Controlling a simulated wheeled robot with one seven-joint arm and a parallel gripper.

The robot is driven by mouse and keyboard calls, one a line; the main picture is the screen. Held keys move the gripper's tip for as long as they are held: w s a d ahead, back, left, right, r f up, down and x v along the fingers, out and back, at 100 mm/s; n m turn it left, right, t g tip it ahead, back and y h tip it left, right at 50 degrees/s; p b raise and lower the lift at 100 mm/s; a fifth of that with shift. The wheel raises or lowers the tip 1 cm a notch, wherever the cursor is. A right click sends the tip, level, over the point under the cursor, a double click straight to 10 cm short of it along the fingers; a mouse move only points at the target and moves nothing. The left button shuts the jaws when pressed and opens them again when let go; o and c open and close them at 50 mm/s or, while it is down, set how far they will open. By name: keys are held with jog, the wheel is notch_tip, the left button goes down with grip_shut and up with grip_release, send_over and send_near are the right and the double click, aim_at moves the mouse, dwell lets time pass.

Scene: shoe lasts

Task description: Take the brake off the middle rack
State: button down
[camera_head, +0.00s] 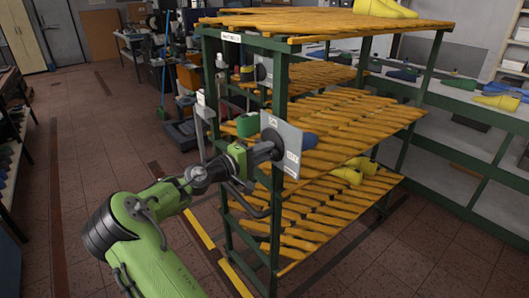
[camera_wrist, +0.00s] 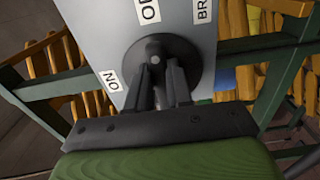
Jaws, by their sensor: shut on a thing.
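A green-framed rack (camera_head: 272,200) with yellow-orange slatted shelves stands in front of my arm. A grey brake plate (camera_head: 291,160) is fixed to its near post; it also shows in the wrist view (camera_wrist: 205,25). The plate bears white labels: "ON" at the left, one starting with "O" at the top, and one starting with "BR" at the right. A round black knob (camera_wrist: 185,62) sits on the plate. My gripper (camera_head: 268,151) is at the plate, its two dark fingers (camera_wrist: 163,85) shut on the knob's grip. The fingers partly hide the knob.
Another plate with a dark knob (camera_head: 264,72) stands farther back. A green-framed bench (camera_head: 470,105) with lasts runs along the right. Yellow lasts (camera_head: 358,168) lie on a lower shelf. Open tiled floor (camera_head: 110,150) lies to the left.

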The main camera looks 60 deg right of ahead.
jog(key=shift+f, duration=0.1)
jog(key=c, duration=1)
grip_release()
jog(key=p+v, duration=0.1)
jog(key=v, duration=1.4)
jog(key=shift+w+a+p, duration=0.2)
jog(key=shift+a+p, duration=0.2)
